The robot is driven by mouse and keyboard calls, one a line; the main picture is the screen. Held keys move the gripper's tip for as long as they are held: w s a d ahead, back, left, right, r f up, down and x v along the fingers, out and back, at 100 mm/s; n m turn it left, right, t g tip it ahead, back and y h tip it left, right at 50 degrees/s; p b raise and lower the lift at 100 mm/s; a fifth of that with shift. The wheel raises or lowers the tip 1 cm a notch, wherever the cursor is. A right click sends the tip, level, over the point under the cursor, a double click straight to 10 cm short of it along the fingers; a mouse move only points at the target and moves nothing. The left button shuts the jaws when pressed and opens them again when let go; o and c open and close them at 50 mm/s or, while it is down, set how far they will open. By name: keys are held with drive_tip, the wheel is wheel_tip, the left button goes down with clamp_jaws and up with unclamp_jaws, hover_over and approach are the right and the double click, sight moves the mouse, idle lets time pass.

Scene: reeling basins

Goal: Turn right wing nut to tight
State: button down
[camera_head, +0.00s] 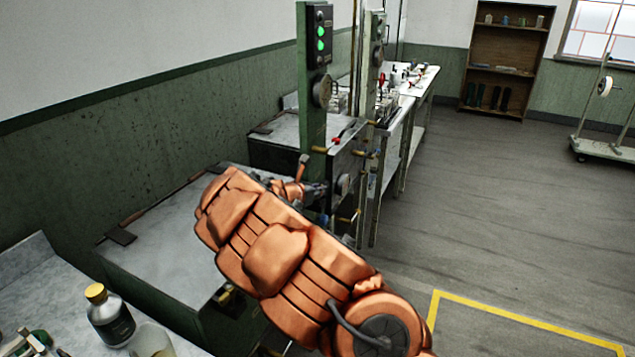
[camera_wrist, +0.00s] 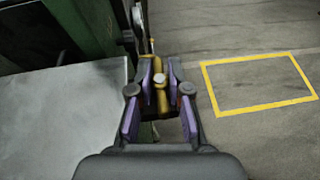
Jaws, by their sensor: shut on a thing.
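In the wrist view my gripper (camera_wrist: 160,95) has its two purple-padded fingers closed in on a small brass wing nut (camera_wrist: 160,82). The nut sits between the fingertips, near the corner of a green machine frame, and its wings are partly hidden by the fingers. In the head view my copper-coloured arm reaches toward the green post, and my gripper (camera_head: 318,192) shows only in part beside it. The nut itself cannot be made out there.
A green post (camera_head: 313,100) with two lit green lamps (camera_head: 320,38) rises beside my gripper. A metal-topped basin (camera_head: 165,260) lies to the left. A dark bottle with a yellow cap (camera_head: 110,318) stands at lower left. Floor to the right is open, with a yellow outline (camera_head: 520,325).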

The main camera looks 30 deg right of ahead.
drive_tip(key=shift+m+g+p, duration=0.3)
drive_tip(key=shift+p, duration=0.1)
drive_tip(key=c, duration=1.1)
unclamp_jaws()
drive_tip(key=v, duration=1.2)
drive_tip(key=shift+f, duration=0.25)
